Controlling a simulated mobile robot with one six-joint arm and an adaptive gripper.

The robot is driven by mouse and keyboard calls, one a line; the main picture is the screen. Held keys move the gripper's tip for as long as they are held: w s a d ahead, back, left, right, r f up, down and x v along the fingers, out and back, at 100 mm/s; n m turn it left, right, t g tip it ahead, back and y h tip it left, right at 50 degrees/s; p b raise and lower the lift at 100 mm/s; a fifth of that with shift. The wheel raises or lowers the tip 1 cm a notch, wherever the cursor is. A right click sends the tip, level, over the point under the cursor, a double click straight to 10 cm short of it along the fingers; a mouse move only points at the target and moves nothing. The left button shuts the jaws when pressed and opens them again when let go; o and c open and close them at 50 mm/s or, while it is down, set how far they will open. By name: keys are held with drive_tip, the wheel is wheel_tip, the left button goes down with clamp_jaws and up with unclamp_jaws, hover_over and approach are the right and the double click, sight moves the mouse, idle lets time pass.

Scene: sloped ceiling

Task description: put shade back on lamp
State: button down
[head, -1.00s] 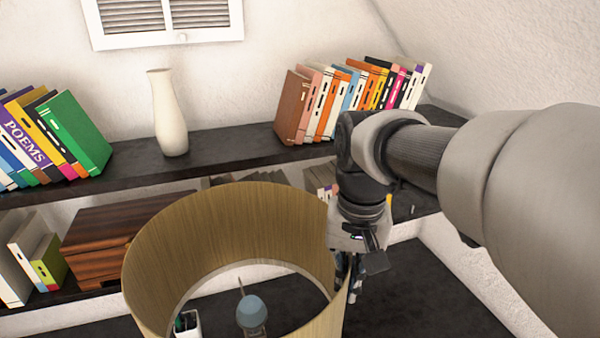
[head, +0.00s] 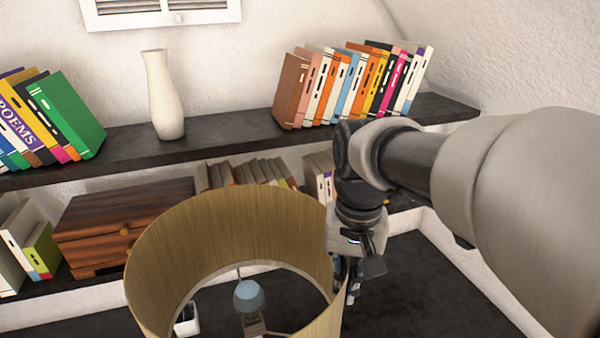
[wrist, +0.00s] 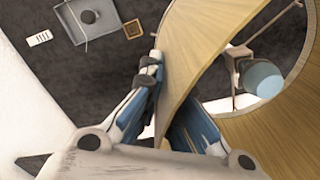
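The lampshade (head: 235,225), a wide tan drum open at top and bottom, is held upright in the head view. My gripper (head: 352,275) is at its right side. In the wrist view my gripper (wrist: 172,115) has one finger on each side of the wall of the shade (wrist: 195,60), closed on it. The lamp's blue-grey bulb (head: 249,297) and its stand (head: 253,325) show through the shade's opening. The bulb also shows in the wrist view (wrist: 262,78), inside the shade's outline. I cannot tell the height gap between shade and lamp.
A dark shelf (head: 225,130) behind holds a white vase (head: 166,97) and rows of books (head: 355,85). A wooden box (head: 115,225) stands on a lower shelf. The wrist view shows a grey tray (wrist: 98,25), a small gold-framed item (wrist: 132,29) and a white card (wrist: 39,38).

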drive_tip(key=c, duration=2.3)
unclamp_jaws()
drive_tip(key=o, duration=0.6)
wheel_tip(320, 180, up, 12)
drive_tip(key=shift+d, duration=0.15)
